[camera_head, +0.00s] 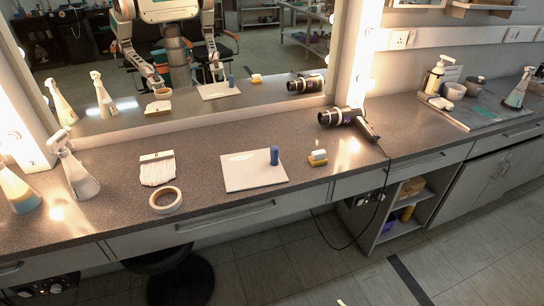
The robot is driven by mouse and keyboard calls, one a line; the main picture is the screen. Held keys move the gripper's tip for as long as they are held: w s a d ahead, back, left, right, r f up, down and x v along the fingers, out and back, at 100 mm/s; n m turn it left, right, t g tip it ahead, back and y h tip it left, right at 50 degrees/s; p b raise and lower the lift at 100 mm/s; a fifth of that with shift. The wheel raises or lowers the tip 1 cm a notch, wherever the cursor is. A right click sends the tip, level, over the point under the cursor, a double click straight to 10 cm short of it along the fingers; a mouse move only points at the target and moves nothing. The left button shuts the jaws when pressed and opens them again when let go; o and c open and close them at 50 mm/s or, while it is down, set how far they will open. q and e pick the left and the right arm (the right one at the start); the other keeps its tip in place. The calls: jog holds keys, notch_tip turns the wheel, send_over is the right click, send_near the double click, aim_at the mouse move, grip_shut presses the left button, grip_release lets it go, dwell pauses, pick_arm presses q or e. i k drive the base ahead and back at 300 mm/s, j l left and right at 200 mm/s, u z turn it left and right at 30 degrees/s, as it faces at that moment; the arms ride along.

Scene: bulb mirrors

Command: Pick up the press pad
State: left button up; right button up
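A small block with a white top and a yellow base (318,158) sits on the dark speckled counter, right of a white board; it looks most like the press pad, though I cannot be sure. Nothing touches it, and it also shows in the mirror. Neither of my grippers shows directly in the head view. The mirror reflects my body and two arms hanging down, too small to tell whether the grippers are open or shut.
A blue cylinder (274,155) stands on the white board (250,178). Left are a wide brush (157,168), a tape roll (166,200) and spray bottles (78,176). A hair dryer (343,117) lies behind right, its cord hanging over the front edge. Counter around the block is clear.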

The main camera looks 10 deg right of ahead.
aim_at(318, 158)
jog(key=l+u, duration=0.3)
jog(key=l, duration=0.5)
jog(key=l+u, duration=0.3)
jog(key=l, duration=0.5)
